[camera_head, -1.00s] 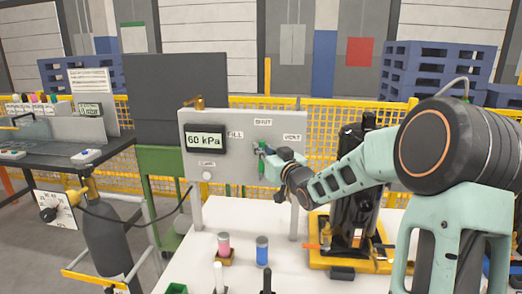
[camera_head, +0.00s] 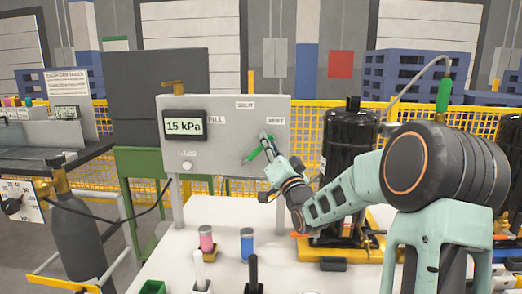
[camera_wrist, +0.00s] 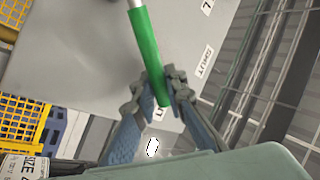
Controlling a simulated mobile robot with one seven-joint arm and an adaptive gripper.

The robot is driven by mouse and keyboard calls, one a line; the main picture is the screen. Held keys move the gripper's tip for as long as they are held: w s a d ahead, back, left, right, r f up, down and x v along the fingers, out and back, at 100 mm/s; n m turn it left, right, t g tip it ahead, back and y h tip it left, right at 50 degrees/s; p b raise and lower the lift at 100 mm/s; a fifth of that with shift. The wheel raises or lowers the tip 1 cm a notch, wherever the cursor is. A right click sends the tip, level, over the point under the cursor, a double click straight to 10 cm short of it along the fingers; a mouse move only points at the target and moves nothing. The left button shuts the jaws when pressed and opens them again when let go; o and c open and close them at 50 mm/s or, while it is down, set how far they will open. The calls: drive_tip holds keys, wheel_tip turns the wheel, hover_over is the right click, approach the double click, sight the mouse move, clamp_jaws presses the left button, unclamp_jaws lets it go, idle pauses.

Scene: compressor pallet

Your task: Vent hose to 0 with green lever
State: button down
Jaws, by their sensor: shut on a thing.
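The green lever (camera_head: 260,148) is on the grey panel (camera_head: 225,160), slanting up to the right toward the VENT label (camera_head: 275,121). The panel's display (camera_head: 184,125) reads 15 kPa. My gripper (camera_head: 268,140) is at the lever in the head view. In the wrist view the green lever (camera_wrist: 145,50) runs between the two fingers of my gripper (camera_wrist: 160,92), which are shut on it. The hose (camera_head: 400,73) arches at the upper right, with a green part (camera_head: 444,94) at its end.
A black compressor (camera_head: 348,150) stands right of the panel on a yellow pallet (camera_head: 320,252). Pink (camera_head: 206,238) and blue (camera_head: 247,241) cylinders stand on the white table in front. A gas cylinder (camera_head: 77,235) stands at left.

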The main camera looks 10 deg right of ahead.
drive_tip(key=shift+s+d+f+m+t+h+b, duration=0.1)
drive_tip(key=shift+d+f+m+t+h+b, duration=0.3)
drive_tip(key=shift+m+b, duration=0.45)
drive_tip(key=shift+f+m, duration=0.1)
drive_tip(key=shift+m, duration=0.15)
drive_tip(key=c, duration=1.9)
unclamp_jaws()
drive_tip(key=shift+c, duration=0.2)
drive_tip(key=v, duration=1.2)
